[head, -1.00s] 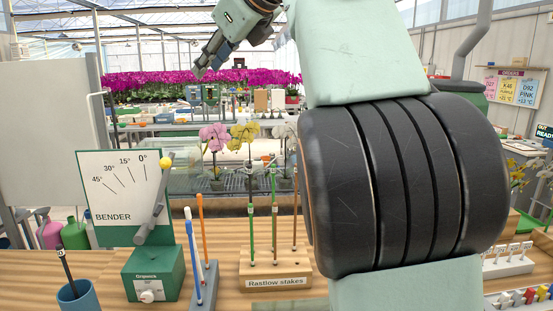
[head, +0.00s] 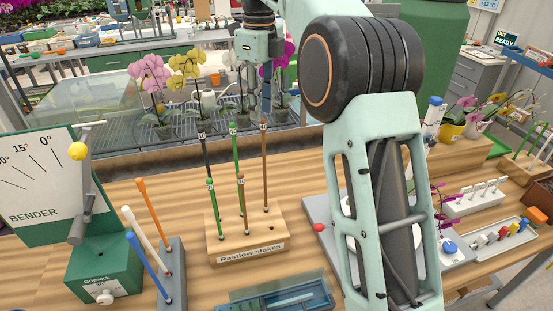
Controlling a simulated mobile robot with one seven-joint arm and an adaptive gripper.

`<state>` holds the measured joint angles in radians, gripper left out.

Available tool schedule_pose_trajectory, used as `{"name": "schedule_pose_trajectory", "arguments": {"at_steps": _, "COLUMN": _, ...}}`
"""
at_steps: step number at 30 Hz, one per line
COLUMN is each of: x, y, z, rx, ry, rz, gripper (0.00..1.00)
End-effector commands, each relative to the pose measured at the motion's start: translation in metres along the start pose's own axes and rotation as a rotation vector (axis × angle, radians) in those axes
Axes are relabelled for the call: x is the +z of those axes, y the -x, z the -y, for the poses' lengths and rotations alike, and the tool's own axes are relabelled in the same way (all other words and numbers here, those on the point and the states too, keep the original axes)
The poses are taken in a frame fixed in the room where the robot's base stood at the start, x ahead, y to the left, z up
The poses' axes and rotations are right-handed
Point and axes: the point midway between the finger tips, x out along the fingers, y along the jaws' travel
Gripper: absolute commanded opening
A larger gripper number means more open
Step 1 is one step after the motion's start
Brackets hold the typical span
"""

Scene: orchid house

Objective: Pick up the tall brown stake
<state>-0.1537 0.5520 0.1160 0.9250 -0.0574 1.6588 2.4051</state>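The tall brown stake (head: 265,170) stands upright at the right of the wooden block labelled Rastlow stakes (head: 245,247). Its top carries a small dark tag. A shorter brown stake (head: 242,192), a tall green stake (head: 236,158), a shorter green stake (head: 213,202) and a tall dark stake (head: 205,152) share the block. My gripper (head: 266,106) points down, its tips in line with the tall brown stake's top in the head view. I cannot tell whether it touches the stake or whether its fingers are apart.
The green bender (head: 104,272) and a grey rack (head: 174,262) of orange, white and blue sticks stand left of the block. A blue tray (head: 275,297) lies in front. Potted orchids (head: 185,95) stand behind. My arm covers the bench right of the block.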

Motion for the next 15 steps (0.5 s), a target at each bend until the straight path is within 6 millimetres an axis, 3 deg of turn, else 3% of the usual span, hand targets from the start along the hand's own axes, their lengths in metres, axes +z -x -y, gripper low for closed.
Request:
{"name": "schedule_pose_trajectory", "arguments": {"at_steps": 10, "x": -0.002, "y": -0.046, "z": -0.001, "rx": 0.006, "ry": 0.002, "rz": -0.012, "gripper": 0.27}}
{"name": "schedule_pose_trajectory", "arguments": {"at_steps": 15, "x": -0.002, "y": -0.058, "z": 0.000, "rx": 0.004, "ry": 0.001, "rz": -0.011, "gripper": 0.27}}
